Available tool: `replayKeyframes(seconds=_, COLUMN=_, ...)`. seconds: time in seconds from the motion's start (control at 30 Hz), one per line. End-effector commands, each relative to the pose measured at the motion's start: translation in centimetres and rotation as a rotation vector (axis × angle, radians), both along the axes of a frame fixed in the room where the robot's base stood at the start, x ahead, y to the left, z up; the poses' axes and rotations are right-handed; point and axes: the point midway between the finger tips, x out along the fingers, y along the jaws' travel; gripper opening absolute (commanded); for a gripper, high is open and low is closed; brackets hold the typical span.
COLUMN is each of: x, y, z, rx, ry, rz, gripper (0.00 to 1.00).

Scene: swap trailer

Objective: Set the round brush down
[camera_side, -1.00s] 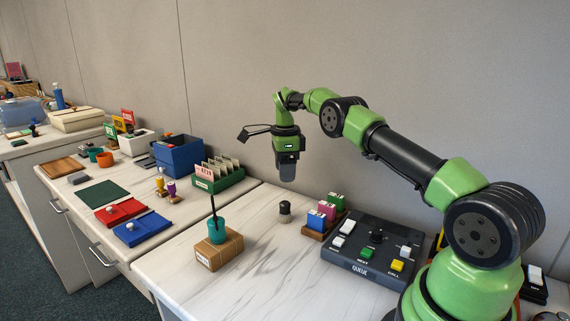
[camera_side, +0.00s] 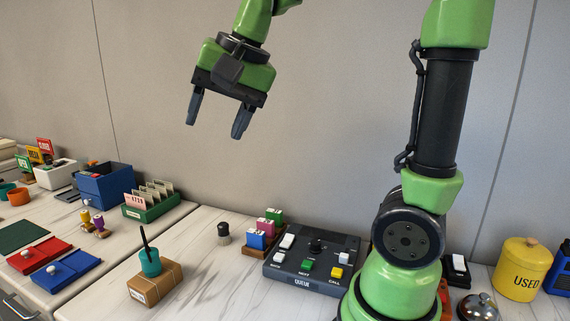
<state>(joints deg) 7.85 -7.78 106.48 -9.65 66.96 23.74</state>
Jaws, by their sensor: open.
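My gripper (camera_side: 215,128) is high in front of the back wall, pointing down, with its two fingers spread and nothing between them. A small round brush (camera_side: 223,234), dark on top and pale below, stands upright on the pale marble-look worktop (camera_side: 205,275). It is well below my gripper and apart from it.
A button console (camera_side: 305,262) and a rack of coloured blocks (camera_side: 264,234) are right of the brush. A cardboard box (camera_side: 155,286) bears a teal pot (camera_side: 150,264) with a dark stick. Open worktop lies between the box and the console.

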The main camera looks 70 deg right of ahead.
Motion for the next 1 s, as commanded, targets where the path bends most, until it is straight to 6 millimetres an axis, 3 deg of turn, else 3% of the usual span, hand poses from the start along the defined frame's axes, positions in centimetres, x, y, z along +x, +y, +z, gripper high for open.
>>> replayKeyframes(seconds=0.03, x=-2.2, y=1.0, z=0.0, rx=-0.025, ry=-0.041, rz=0.080, gripper=0.57)
replayKeyframes(seconds=0.1, x=-4.8, y=2.1, z=-0.4, rx=-0.062, ry=-0.093, rz=0.191, gripper=0.57)
replayKeyframes(seconds=0.2, x=-7.9, y=3.2, z=-1.5, rx=-0.112, ry=-0.159, rz=0.325, gripper=0.57)
replayKeyframes(seconds=0.33, x=-10.6, y=3.9, z=-3.1, rx=-0.162, ry=-0.220, rz=0.442, gripper=0.57)
replayKeyframes(seconds=0.5, x=-11.9, y=4.2, z=-4.1, rx=-0.191, ry=-0.252, rz=0.503, gripper=0.57)
replayKeyframes(seconds=1.0, x=-11.9, y=4.2, z=-4.1, rx=-0.192, ry=-0.251, rz=0.505, gripper=0.57)
